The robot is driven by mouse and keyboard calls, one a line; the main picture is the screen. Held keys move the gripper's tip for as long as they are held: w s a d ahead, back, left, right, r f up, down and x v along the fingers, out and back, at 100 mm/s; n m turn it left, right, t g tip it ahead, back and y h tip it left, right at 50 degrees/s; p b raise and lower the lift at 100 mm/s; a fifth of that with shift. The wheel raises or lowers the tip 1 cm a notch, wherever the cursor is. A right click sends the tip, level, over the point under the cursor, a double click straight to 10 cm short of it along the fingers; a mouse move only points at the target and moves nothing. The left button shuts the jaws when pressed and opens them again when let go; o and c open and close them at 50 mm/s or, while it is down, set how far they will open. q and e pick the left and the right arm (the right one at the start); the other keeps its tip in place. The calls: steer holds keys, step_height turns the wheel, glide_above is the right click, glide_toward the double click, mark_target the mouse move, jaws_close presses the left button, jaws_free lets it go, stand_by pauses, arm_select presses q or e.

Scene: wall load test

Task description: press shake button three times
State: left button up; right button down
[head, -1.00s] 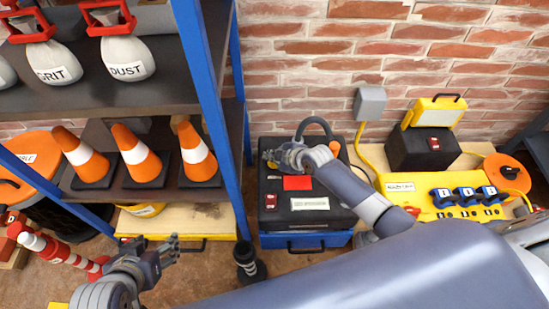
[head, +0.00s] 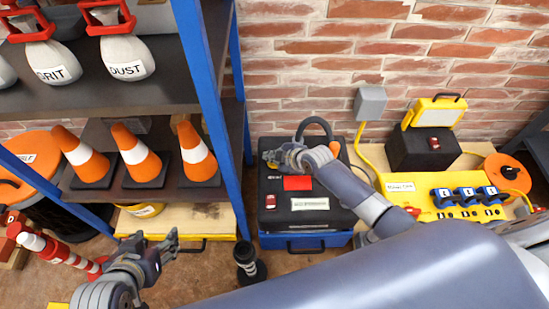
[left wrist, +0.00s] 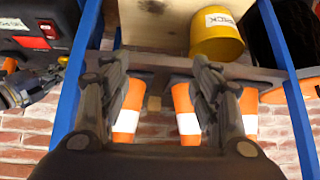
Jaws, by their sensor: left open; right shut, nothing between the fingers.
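A black machine (head: 325,218) with a blue base stands against the brick wall. Its top carries a red rectangle (head: 297,183), a small red switch (head: 270,201) and a white label (head: 310,204). No button marked "shake" can be read. My right gripper (head: 270,157) is shut and empty over the far left part of the top, beyond the red rectangle. I cannot tell whether it touches the surface, and it hides what lies beneath. In the left wrist view, it shows at the left edge (left wrist: 52,76). My left gripper (head: 173,244) is open and empty in front of the shelf.
A blue-framed shelf (head: 205,90) with orange cones (head: 135,155) and weighted bags stands left. A yellow socket box (head: 425,197) and a work lamp (head: 437,112) are right of the machine. A dark post (head: 248,262) stands on the floor between my left gripper and the machine.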

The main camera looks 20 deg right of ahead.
arm_select(q)
steer(key=shift+w, duration=0.15)
arm_select(e)
steer(key=shift+f, duration=0.1)
steer(key=shift+r+p, duration=0.65)
steer(key=shift+r, duration=0.05)
arm_select(q)
steer(key=s+a+f+g+y+p, duration=0.1)
steer(key=s+g, duration=0.3)
steer(key=s, duration=0.4)
steer(key=shift+s+a+f, duration=0.2)
steer(key=shift+a+f, duration=0.2)
steer(key=shift+a, duration=0.35)
arm_select(e)
steer(key=shift+r, duration=0.65)
steer(key=shift+r+p, duration=0.65)
steer(key=shift+p, duration=0.05)
step_height(320, 180, up, 2)
steer(key=shift+r+p, duration=0.1)
steer(key=shift+p, duration=0.95)
arm_select(q)
step_height(320, 180, down, 12)
steer(key=w+g+p, duration=0.1)
steer(key=shift+d+p, duration=0.25)
steer(key=shift+p, duration=0.05)
arm_select(e)
steer(key=shift+r, duration=0.75)
